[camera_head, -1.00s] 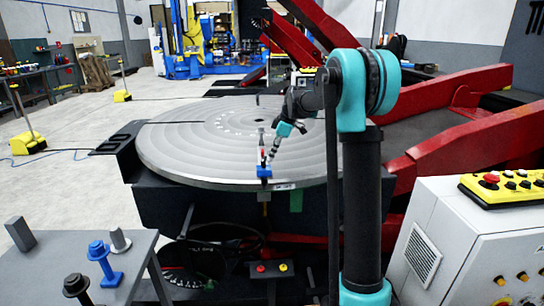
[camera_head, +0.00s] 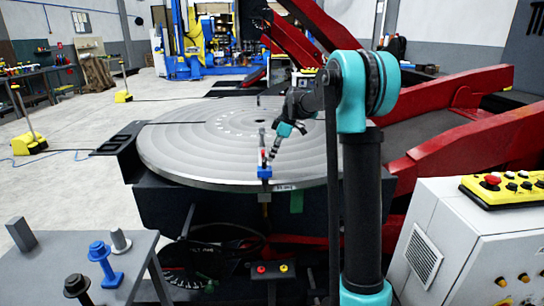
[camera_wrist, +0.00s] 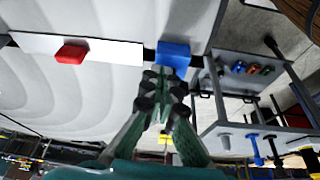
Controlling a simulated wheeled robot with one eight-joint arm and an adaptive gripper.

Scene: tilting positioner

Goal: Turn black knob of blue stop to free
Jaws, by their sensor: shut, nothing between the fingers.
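The blue stop (camera_head: 264,172) sits at the near rim of the large round grey table (camera_head: 190,165). In the wrist view it is a blue block (camera_wrist: 173,52) just beyond my fingertips. A red piece (camera_head: 263,154) stands just behind it, and shows as a red block (camera_wrist: 71,53) to the left in the wrist view. My dark fingertips (camera_wrist: 163,82) also show in the wrist view, close to the blue block. I cannot make out the black knob or whether I touch it; the fingers may hide it.
A side table (camera_head: 40,260) with blue and black bolts stands at the front left. A grey control cabinet (camera_head: 460,240) with a yellow button panel (camera_head: 505,187) stands at the right. Red machine arms (camera_head: 450,125) rise behind. The round table's top is mostly clear.

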